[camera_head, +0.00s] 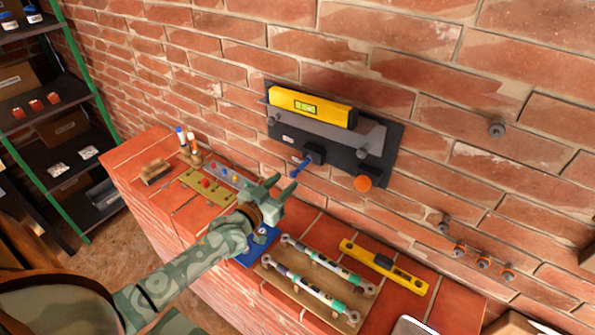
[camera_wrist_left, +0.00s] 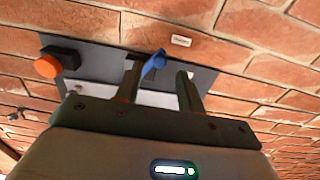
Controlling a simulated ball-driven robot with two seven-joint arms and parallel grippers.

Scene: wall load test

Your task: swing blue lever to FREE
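The blue lever (camera_head: 302,166) sticks out from a black pivot block on the lower part of the dark wall plate (camera_head: 393,139) and points down to the left. My left gripper (camera_head: 286,181) is open just below the lever's free end. In the left wrist view, the blue lever (camera_wrist_left: 154,62) shows beyond the fingertips, closer to the left finger, within the gap of the open left gripper (camera_wrist_left: 160,70). I cannot tell whether a finger touches it. My right gripper is not in view.
A yellow level (camera_head: 312,107) rests on the plate's grey bar, with an orange knob (camera_head: 362,184) at lower right. The brick ledge below bears a button panel (camera_head: 207,187), a wooden board with two rods (camera_head: 312,285) and another yellow level (camera_head: 384,266). Shelves stand at left.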

